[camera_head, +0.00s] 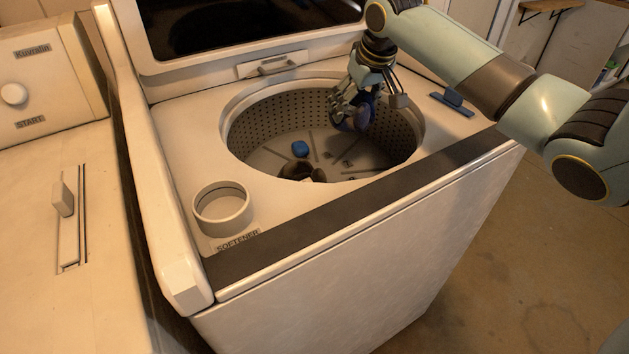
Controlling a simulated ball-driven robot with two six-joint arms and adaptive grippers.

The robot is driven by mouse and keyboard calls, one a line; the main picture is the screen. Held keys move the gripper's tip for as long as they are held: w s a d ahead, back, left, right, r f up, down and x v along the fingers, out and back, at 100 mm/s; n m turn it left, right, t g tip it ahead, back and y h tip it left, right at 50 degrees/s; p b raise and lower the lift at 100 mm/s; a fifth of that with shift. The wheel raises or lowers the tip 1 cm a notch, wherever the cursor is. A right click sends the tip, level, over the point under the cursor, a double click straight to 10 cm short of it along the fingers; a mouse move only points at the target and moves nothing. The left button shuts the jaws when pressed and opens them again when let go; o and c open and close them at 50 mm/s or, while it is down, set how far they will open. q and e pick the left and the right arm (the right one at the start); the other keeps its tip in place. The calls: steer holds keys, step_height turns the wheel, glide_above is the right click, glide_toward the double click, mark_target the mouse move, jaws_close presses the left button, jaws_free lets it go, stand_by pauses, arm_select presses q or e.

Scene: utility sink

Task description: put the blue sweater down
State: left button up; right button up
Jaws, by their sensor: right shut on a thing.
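My right gripper (352,110) reaches down over the round drum opening of the top-loading washer from the upper right. It is shut on a small dark blue thing, which I take to be the blue sweater (362,118). The fingers hide part of it, and its outline is hard to make out. It hangs above the drum floor, near the back right of the opening. The washer drum (262,132) has a perforated grey wall. My left gripper is not in view.
The open lid (220,58) stands behind. A round softener cup (222,205) is at the front left. A second machine (30,180) with a slider stands left; bare floor (500,270) lies right.

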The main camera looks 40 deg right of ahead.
steer(key=x, duration=0.1)
steer(key=b+x, duration=0.2)
steer(key=x, duration=0.1)
steer(key=shift+s+a+f, duration=0.2)
steer(key=shift+s, duration=0.15)
glide_toward(343, 161)
steer(key=shift+w+d+r, duration=0.15)
steer(key=shift+w+r, duration=0.1)
steer(key=shift+w, duration=0.45)
step_height(343, 161, down, 5)
steer(key=shift+r+b, duration=0.25)
steer(key=shift+b, duration=0.45)
steer(key=o, duration=1.7)
steer(key=shift+c, duration=0.2)
